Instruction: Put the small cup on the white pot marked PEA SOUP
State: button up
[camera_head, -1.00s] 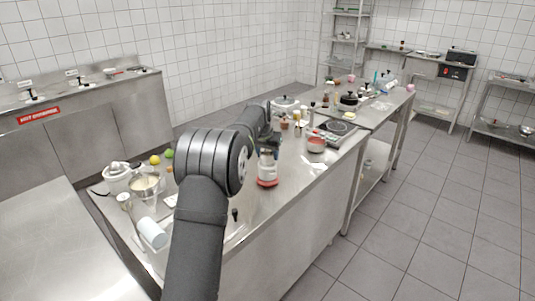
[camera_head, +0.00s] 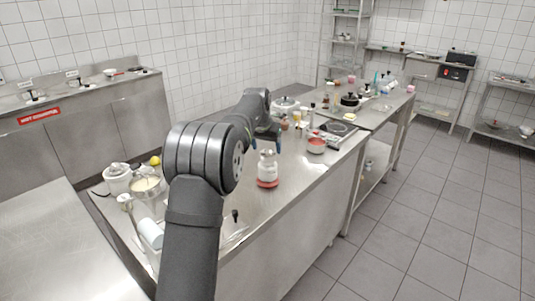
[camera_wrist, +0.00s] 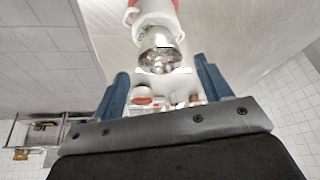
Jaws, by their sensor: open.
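My gripper (camera_head: 264,138) is open and empty above the middle of the steel counter; its blue fingers also show in the wrist view (camera_wrist: 161,88). A small tan cup (camera_head: 284,123) seems to stand just beyond it, though it is too small to be sure. A lidded white pot (camera_head: 285,105) stands farther back, partly behind my arm. Another white pot (camera_head: 117,179) stands at the near left end of the counter. I cannot read PEA SOUP on either pot.
A red-rimmed bowl (camera_head: 316,145) and a hot plate (camera_head: 337,128) lie to the right. The counter's front right is mostly clear.

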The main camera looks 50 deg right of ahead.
aim_at(268, 155)
jog(key=v, duration=0.7)
jog(key=x, duration=1.2)
jog(key=shift+f, duration=0.15)
notch_tip(268, 155, up, 3)
jog(key=shift+s+a+f, duration=0.1)
jog(key=shift+r, duration=0.7)
